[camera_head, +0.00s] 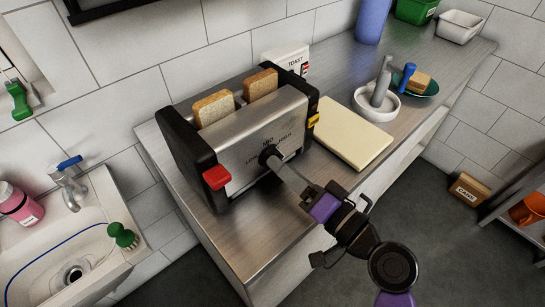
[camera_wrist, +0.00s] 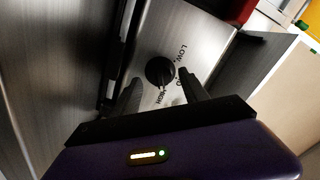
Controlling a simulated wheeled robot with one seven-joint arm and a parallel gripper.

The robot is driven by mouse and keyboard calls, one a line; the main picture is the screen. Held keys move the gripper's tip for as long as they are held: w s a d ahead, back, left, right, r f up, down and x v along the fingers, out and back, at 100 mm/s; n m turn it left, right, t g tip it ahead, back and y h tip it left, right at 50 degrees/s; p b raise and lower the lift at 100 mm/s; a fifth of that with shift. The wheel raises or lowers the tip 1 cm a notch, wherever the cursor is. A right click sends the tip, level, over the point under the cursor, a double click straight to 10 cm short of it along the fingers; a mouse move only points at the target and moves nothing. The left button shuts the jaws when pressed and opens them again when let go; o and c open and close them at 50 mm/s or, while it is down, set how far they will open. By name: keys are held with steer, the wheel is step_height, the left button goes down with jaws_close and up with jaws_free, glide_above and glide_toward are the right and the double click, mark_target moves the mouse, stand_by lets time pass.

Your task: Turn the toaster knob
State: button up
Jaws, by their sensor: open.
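The silver and black toaster (camera_head: 255,135) stands on the metal counter with two slices of bread (camera_head: 238,96) in its slots. It has a red lever (camera_head: 216,177) at its left end. Its round black knob (camera_head: 269,155) is on the front face; in the wrist view the knob (camera_wrist: 160,71) has LOW and HIGH lettering around it. My gripper (camera_wrist: 160,90) is open, its two dark fingers reaching toward the knob, one on each side in the picture. Whether they touch it I cannot tell. In the head view my gripper (camera_head: 280,165) partly covers the knob.
A cream board (camera_head: 352,135) lies right of the toaster. A white mortar (camera_head: 377,104) and a teal plate (camera_head: 420,88) stand beyond it. A sink (camera_head: 75,245) with a tap is at the left. The counter's front strip is mostly clear.

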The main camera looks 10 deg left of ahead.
steer(key=shift+b+v, duration=0.35)
steer(key=shift+v, duration=1.85)
steer(key=w+d+m+t+h, duration=0.2)
steer(key=w+d+t+h, duration=0.15)
steer(key=d, duration=0.25)
steer(key=s+d+f+m+t+h, duration=0.1)
steer(key=s+d+f+t+h, duration=0.25)
steer(key=s+d+h, duration=0.35)
steer(key=s+d+f+n+g+h, duration=0.1)
steer(key=s+d, duration=0.1)
steer(key=s, duration=0.7)
steer(key=s+d+f+n+g+h, duration=0.1)
steer(key=s+d, duration=0.2)
steer(key=s, duration=0.5)
steer(key=s+d+f+n+g+h, duration=0.1)
steer(key=s+d, duration=0.1)
steer(key=s, duration=0.7)
steer(key=shift+s+d+n+h, duration=0.3)
steer(key=shift+s+d+h, duration=0.05)
